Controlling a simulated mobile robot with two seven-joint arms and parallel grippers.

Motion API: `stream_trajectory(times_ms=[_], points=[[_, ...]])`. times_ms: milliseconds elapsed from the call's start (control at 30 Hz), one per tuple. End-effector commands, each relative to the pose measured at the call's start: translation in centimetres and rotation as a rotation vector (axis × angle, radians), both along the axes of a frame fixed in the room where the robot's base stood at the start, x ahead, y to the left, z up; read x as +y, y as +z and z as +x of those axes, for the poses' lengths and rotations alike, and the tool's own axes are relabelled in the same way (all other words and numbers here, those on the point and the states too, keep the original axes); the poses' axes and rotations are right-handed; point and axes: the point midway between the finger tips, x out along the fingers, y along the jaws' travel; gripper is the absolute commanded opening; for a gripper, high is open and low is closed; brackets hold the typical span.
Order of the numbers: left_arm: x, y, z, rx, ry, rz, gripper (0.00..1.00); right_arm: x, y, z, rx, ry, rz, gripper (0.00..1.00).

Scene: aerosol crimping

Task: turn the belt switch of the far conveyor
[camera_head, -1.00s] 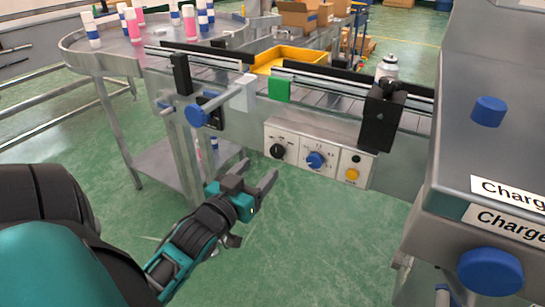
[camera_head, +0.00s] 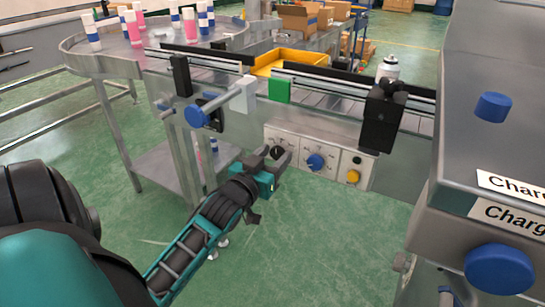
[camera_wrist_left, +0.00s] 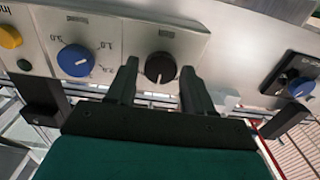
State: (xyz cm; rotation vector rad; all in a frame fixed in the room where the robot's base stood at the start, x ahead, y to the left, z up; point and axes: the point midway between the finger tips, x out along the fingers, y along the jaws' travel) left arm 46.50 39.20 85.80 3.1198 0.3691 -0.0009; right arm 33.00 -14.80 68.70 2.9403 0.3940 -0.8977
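The belt switch, a black rotary knob (camera_wrist_left: 160,67) on a white plate of the far conveyor (camera_head: 330,105), sits between the fingers of my left gripper (camera_wrist_left: 157,85) in the left wrist view. The fingers are apart, with a gap on each side of the knob. In the head view my left gripper (camera_head: 272,160) is at the control panel and partly covers the black knob (camera_head: 277,151). I cannot tell how far the fingertips are from the panel. My right gripper is not in view.
Beside the black knob are a blue dial (camera_head: 315,162) and a yellow button (camera_head: 352,176). The grey charging machine (camera_head: 480,170) stands at the right. A white can (camera_head: 388,68) stands on the conveyor.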

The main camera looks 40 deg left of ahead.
Motion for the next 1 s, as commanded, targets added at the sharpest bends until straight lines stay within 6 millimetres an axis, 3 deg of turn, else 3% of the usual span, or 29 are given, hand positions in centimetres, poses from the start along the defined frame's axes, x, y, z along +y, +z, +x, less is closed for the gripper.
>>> stream_trajectory(times_ms=[467, 767, 1000], points=[[0.0, 0.0, 0.0, 0.0, 0.0, 0.0, 0.07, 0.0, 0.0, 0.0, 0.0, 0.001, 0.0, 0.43], [-0.1, 0.2, 0.0, 0.011, -0.001, 0.042, 0.07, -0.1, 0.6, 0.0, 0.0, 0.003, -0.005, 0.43], [-0.1, 0.4, 0.0, 0.045, -0.001, 0.182, 0.07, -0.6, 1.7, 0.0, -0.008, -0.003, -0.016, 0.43]])
